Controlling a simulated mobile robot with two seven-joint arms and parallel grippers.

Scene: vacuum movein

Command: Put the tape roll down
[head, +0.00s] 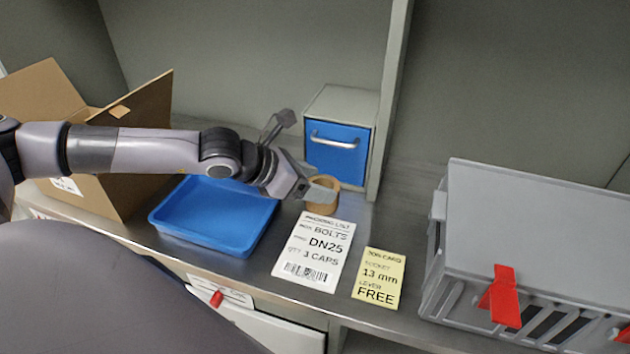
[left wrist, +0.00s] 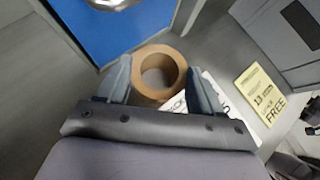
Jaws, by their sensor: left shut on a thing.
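The tape roll (head: 322,196) is a brown ring in front of the small blue-fronted drawer box. My left gripper (head: 308,188) reaches it from the left and is shut on it. In the left wrist view the tape roll (left wrist: 159,74) sits between the two fingers of my left gripper (left wrist: 160,85), its open hole facing the camera. The roll is at or just above the counter beside the packing list's top edge; I cannot tell whether it touches. Part of the roll is hidden behind the finger in the head view.
A blue tray (head: 215,215) lies left of the white packing list (head: 313,250) and yellow job card (head: 378,278). The drawer box (head: 340,140) stands behind the roll. An open cardboard box (head: 120,160) is at left, a grey crate (head: 530,240) at right. Counter right of the roll is clear.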

